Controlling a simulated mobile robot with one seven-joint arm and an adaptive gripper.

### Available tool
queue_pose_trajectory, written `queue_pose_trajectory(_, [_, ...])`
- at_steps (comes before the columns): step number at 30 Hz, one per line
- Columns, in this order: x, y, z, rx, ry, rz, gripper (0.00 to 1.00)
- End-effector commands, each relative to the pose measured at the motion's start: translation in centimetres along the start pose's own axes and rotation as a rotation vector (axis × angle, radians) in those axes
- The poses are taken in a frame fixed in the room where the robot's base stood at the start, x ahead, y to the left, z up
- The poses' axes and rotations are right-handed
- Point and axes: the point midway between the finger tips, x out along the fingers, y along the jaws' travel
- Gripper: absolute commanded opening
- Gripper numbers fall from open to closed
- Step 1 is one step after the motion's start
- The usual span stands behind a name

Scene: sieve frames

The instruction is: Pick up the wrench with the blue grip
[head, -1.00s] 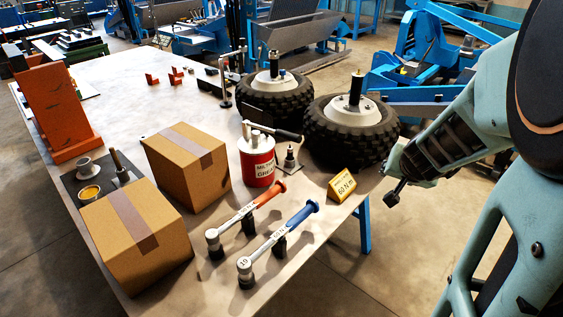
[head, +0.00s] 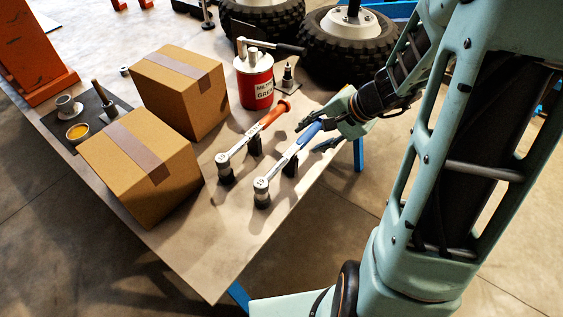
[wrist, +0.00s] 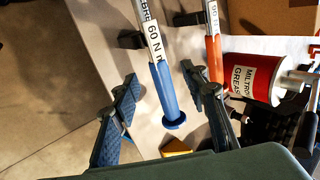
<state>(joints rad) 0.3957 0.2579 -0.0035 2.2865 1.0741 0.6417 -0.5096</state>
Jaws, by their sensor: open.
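The wrench with the blue grip (head: 286,159) lies propped on dark supports near the table's front edge, its head at the lower left. In the wrist view its blue grip (wrist: 166,92) lies between the two fingers, with a "60 N m" label on the shaft. My gripper (head: 318,134) is open around the end of the blue grip. In the wrist view my gripper (wrist: 160,110) shows a gap on both sides of the grip, wider on the left. The orange-grip wrench (head: 258,133) lies parallel on the left, and its grip (wrist: 213,60) is close to the right finger.
A red grease can (head: 256,85) stands behind the wrenches. Two cardboard boxes (head: 141,166) (head: 180,91) stand at the left. Tires (head: 351,40) are at the back. A yellow block (wrist: 176,147) shows near the gripper. The front table corner is clear.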

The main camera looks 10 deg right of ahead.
Motion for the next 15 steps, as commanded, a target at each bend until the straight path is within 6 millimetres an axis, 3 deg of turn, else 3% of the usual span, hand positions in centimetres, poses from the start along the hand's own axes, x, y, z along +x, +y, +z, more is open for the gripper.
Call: queue_pose_trajectory(15, [5.5,0.4,-0.4,0.0,-0.001,0.002,0.41])
